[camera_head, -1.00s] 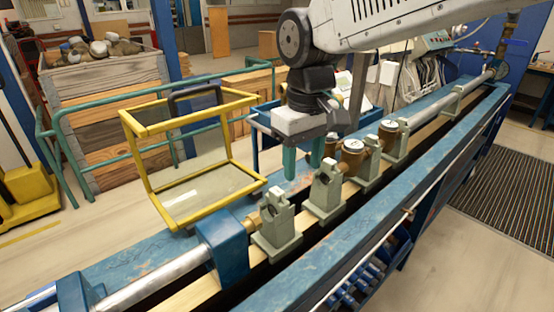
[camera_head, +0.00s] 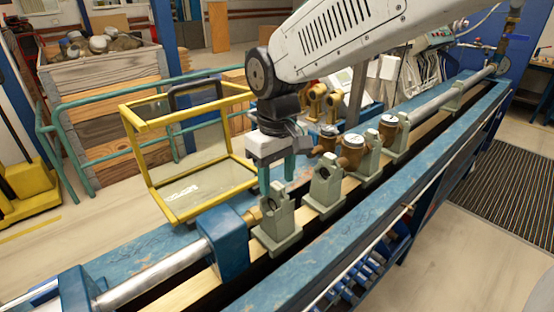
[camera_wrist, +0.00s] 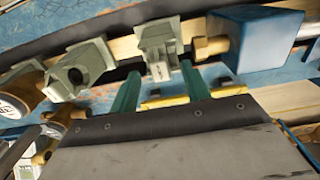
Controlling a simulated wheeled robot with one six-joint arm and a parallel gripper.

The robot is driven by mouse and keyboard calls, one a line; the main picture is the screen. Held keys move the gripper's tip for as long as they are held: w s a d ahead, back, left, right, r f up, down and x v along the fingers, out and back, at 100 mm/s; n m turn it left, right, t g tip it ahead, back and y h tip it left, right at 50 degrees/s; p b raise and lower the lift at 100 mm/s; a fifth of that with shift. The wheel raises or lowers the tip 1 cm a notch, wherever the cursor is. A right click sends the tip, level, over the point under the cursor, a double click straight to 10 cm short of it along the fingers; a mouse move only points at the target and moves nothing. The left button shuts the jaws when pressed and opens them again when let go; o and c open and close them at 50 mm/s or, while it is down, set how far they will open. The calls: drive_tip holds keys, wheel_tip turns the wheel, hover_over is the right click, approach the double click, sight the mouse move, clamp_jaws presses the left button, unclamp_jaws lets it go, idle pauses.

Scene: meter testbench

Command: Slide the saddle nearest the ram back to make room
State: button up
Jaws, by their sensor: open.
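The saddle nearest the ram (camera_head: 278,228) is a grey-green upright block with a notched top, standing on the bench rails. The ram's brass nose (camera_head: 253,215) sits close beside it, in front of the blue block (camera_head: 226,245); contact is unclear. My gripper (camera_head: 277,186) is open, pointing down just above and behind this saddle, its two green fingers spread. In the wrist view, the same saddle (camera_wrist: 158,45) stands between the lines of the fingertips (camera_wrist: 160,72), slightly beyond them. The brass nose (camera_wrist: 212,47) is also there. I see no grip on the saddle.
A second empty saddle (camera_head: 325,188) stands to the right along the rails, with a gap between. Further right, brass meters (camera_head: 352,150) sit at more saddles. A yellow-framed guard (camera_head: 190,150) stands at the left behind the bench.

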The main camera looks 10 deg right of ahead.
sight(277, 185)
drive_tip(key=shift+f, duration=1.5)
clamp_jaws()
drive_tip(key=shift+a, duration=0.15)
drive_tip(key=shift+s+a, duration=0.85)
drive_tip(key=shift+a, duration=0.25)
drive_tip(key=shift+c, duration=0.2)
unclamp_jaws()
drive_tip(key=shift+c, duration=0.4)
